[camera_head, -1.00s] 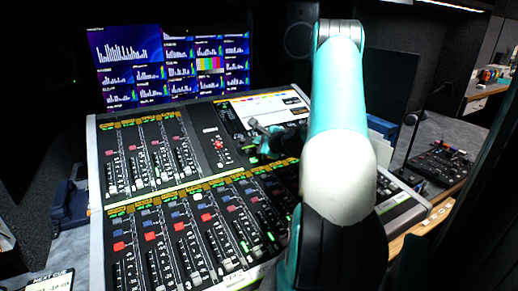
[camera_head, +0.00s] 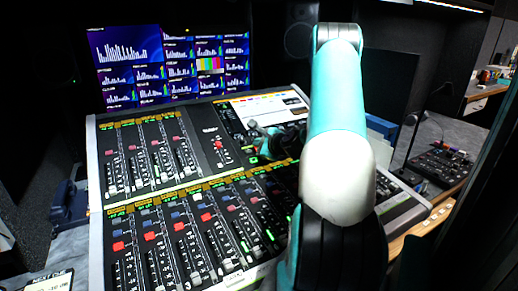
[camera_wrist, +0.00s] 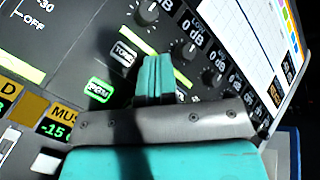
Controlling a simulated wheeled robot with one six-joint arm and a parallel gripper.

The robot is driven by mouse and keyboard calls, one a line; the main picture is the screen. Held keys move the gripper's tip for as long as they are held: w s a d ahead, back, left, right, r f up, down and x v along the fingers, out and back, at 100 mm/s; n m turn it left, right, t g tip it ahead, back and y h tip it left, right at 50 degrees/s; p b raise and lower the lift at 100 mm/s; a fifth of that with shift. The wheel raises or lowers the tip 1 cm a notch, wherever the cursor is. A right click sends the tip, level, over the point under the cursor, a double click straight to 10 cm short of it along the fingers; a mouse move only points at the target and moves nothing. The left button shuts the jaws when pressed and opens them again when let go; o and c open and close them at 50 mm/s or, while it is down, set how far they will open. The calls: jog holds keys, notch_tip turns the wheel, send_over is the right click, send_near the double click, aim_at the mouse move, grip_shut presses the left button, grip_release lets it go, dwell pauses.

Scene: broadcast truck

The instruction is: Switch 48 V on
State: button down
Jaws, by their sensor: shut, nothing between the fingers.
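The task's 48 V switch is on the mixing console (camera_head: 95,165), but I cannot read a 48 V label with certainty. In the wrist view a small button with a bright green lit frame (camera_wrist: 99,89) lies left of my gripper (camera_wrist: 155,80). A dark button with a pale frame (camera_wrist: 125,53) sits above it, close to the fingertips. The teal fingers are shut and empty, over the knob section of the console.
Several knobs (camera_wrist: 189,50) lie just beyond the fingers. Fader rows (camera_head: 180,245) fill the console's left and front. A screen wall (camera_head: 170,65) stands behind. A desk lamp (camera_head: 412,120) and a small control box (camera_head: 440,163) are at the right.

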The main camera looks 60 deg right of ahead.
jog(key=shift+s+a+r+p, duration=0.15)
jog(key=shift+s+r+p, duration=0.15)
jog(key=shift+r+p, duration=0.35)
jog(key=shift+r, duration=0.1)
jog(key=r+p, duration=0.1)
jog(key=s+r+p, duration=0.1)
jog(key=r, duration=0.1)
jog(key=a+r+p, duration=0.1)
jog(key=shift+s+r, duration=0.3)
jog(key=shift+s, duration=0.05)
dwell(0.8)
